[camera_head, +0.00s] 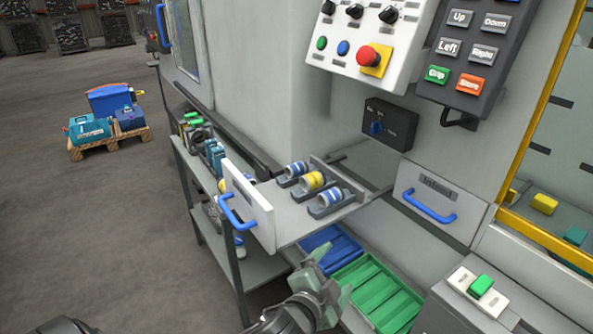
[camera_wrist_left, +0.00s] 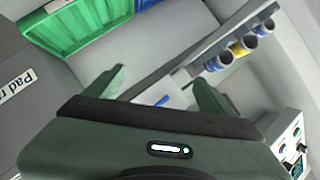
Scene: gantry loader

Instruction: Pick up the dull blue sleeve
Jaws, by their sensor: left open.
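Three sleeves lie in a row in cradles on the open drawer (camera_head: 282,226): a blue-and-white one (camera_head: 296,169) at the back, a yellow-and-white one (camera_head: 311,181) in the middle, and a blue-and-white one (camera_head: 330,197) at the front. I cannot tell which blue is the duller. The sleeves also show at the upper right of the left wrist view, with yellow (camera_wrist_left: 242,46) between the two blues. My left gripper (camera_head: 332,274) is open and empty, below and in front of the drawer, apart from the sleeves. My right gripper is not in view.
The drawer front has a blue handle (camera_head: 236,214). Blue (camera_head: 330,251) and green (camera_head: 378,292) bins sit below the drawer, near my left gripper. A control panel (camera_head: 362,38) hangs above. A shelf cart (camera_head: 215,215) stands at left. Open floor lies further left.

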